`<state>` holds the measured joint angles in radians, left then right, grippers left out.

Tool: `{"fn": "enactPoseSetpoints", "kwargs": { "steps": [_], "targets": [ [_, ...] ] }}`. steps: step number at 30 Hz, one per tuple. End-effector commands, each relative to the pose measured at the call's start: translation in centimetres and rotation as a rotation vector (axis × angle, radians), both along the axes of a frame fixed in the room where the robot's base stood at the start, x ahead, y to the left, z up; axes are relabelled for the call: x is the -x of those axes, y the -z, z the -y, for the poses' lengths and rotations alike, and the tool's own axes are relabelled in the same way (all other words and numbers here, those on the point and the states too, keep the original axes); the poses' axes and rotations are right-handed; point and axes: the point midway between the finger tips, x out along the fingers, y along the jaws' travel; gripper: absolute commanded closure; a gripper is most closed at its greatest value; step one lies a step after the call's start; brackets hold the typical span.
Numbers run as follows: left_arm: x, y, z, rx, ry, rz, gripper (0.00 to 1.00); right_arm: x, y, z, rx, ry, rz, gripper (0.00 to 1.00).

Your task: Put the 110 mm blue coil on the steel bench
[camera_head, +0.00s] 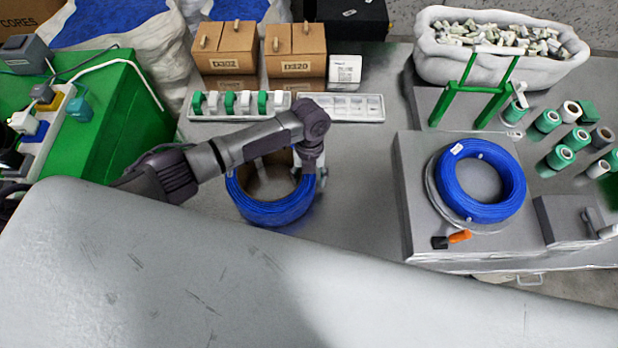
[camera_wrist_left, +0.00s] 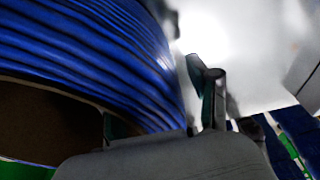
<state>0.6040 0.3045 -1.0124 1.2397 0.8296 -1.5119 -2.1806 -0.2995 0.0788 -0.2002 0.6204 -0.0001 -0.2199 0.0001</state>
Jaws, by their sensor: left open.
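A blue coil (camera_head: 268,212) with a brown inner wall is at the middle of the steel bench (camera_head: 350,215); I cannot tell whether it rests on the steel. A second blue coil (camera_head: 457,188) lies on a round plate on the grey block at right. I cannot read either coil's size. My left gripper (camera_head: 316,178) is at the right side of the middle coil. In the left wrist view, the open left gripper (camera_wrist_left: 160,100) has one finger outside the coil wall (camera_wrist_left: 90,55) and the other seemingly inside it, partly hidden. My right gripper is not in view.
Cardboard boxes (camera_head: 225,48) and trays with green and white parts (camera_head: 240,104) stand behind the middle coil. A green frame (camera_head: 478,90), a white sack (camera_head: 440,65) and spools (camera_head: 560,157) are at right. Bare bench lies between the coils.

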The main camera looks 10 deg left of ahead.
Motion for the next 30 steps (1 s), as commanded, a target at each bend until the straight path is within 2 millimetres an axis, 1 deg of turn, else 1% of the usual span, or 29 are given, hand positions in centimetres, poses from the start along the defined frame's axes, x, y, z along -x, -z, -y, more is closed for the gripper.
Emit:
{"fn": "enactPoseSetpoints", "kwargs": {
  "steps": [5,12,16,21,30],
  "targets": [
    [-0.7,-2.9,-0.1,0.002,0.001,0.007,0.4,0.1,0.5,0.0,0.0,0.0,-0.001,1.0],
    [-1.7,-7.9,-0.4,0.002,0.0,0.007,0.4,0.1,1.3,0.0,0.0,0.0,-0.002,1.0],
    [-2.0,-9.8,-0.5,0.001,0.0,0.005,0.4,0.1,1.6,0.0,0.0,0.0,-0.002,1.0],
    [-2.2,-11.1,-0.5,0.0,0.0,0.002,0.4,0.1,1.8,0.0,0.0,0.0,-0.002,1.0],
    [-2.2,-11.3,-0.5,0.001,-0.001,0.001,0.4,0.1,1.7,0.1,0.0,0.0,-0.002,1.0]
  ]
}}
